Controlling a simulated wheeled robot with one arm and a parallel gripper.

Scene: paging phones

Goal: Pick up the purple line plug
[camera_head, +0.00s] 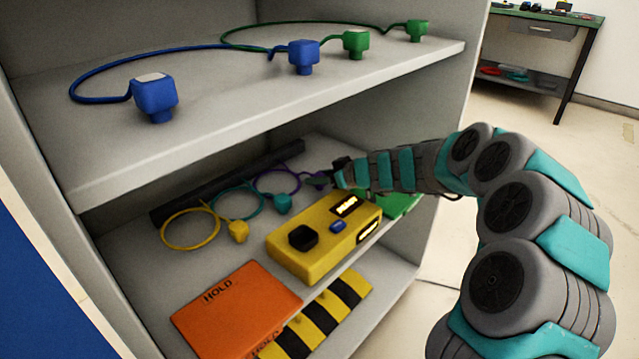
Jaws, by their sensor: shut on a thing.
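The purple line plug (316,181) is on the lower shelf at the end of a looped purple cord (256,186). My gripper (333,176) reaches in from the right and is shut on the purple plug. The fingers are small and dark here and hide part of the plug. I cannot tell whether the plug is clear of the shelf.
A teal plug (282,203) and a yellow plug (238,231) lie left of the purple one. A yellow box (325,236) with black and blue buttons stands in front. An orange HOLD panel (237,311) is at front left. The upper shelf (240,110) overhangs, bearing blue and green plugs.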

